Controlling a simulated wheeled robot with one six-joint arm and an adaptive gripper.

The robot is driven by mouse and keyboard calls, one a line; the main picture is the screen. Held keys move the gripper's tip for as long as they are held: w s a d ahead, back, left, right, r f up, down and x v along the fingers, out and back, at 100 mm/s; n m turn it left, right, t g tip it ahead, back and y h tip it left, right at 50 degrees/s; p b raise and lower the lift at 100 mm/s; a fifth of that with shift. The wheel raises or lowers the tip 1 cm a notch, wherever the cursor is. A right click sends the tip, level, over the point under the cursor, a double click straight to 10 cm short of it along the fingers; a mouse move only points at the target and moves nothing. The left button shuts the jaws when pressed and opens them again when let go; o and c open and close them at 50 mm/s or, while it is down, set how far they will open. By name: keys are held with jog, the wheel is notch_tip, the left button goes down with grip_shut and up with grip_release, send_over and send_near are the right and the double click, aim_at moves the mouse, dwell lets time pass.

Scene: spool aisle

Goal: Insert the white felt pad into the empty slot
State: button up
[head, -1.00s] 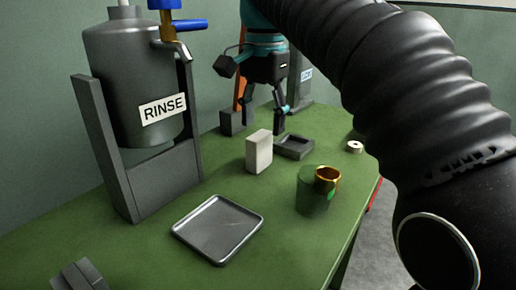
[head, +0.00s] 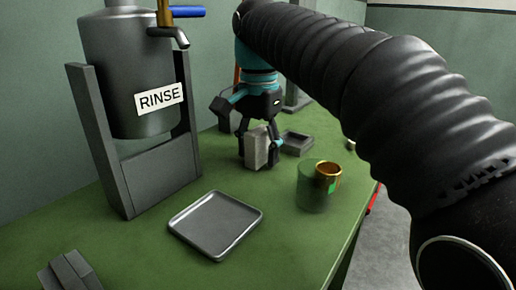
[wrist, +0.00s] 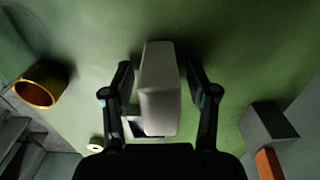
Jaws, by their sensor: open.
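The white felt pad (head: 257,150) is a pale upright block on the green table. In the wrist view the pad (wrist: 159,85) stands between the two fingers, with a small gap on each side. My gripper (head: 259,142) is open around the pad, pointing down from above; its fingers also show in the wrist view (wrist: 159,75). A dark grey open holder (head: 297,144), which looks like the empty slot, sits just behind and right of the pad. In the wrist view it is mostly hidden behind the pad.
A green cylinder (head: 311,195) with a brass cup (head: 329,170) stands right of the pad, near the table edge. A grey metal tray (head: 216,226) lies empty in front. The RINSE tank (head: 130,75) on its stand is at left.

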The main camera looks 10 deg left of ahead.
aim_at(258, 129)
grip_shut()
jog(key=shift+r, duration=0.1)
jog(key=shift+r, duration=0.65)
notch_tip(258, 129, up, 3)
jog(key=shift+r+p, duration=0.1)
jog(key=shift+p, duration=0.65)
jog(key=s+d+r, duration=0.1)
jog(key=d+r, duration=0.5)
jog(key=d, duration=0.5)
jog(key=shift+d+r+p, duration=0.2)
jog(key=shift+d+p, duration=0.1)
jog(key=shift+d, duration=0.05)
jog(key=shift+s, duration=0.15)
